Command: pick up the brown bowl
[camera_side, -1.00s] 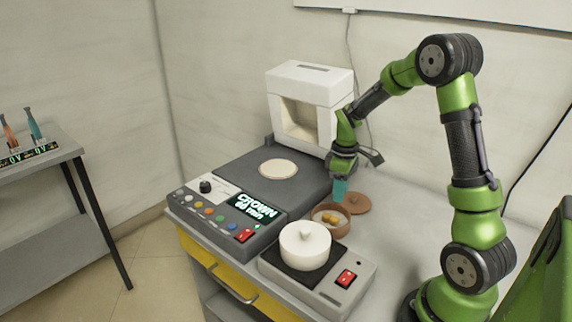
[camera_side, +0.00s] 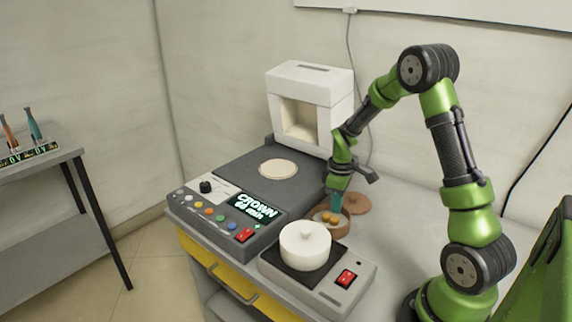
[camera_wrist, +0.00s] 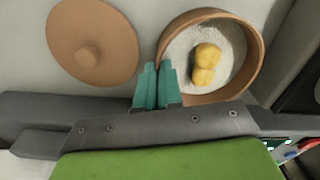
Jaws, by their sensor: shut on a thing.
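The brown bowl (camera_side: 346,225) stands behind the white pot in the side view. It holds yellow pieces on a pale, grainy layer. In the wrist view the bowl (camera_wrist: 256,62) is at the upper right. My gripper (camera_side: 336,206) points down at the bowl's rim. In the wrist view its teal fingers (camera_wrist: 158,84) are close together at the near left part of the rim, shut on it. The fingers hide that part of the rim. I see no clear gap under the bowl.
A brown round lid (camera_side: 357,203) lies beside the bowl; it also shows in the wrist view (camera_wrist: 110,45). The lidded white pot (camera_side: 305,250) sits on a small hotplate (camera_side: 330,292) in front. A dark control unit (camera_side: 230,205) is to the left, a white box-shaped machine (camera_side: 312,90) behind.

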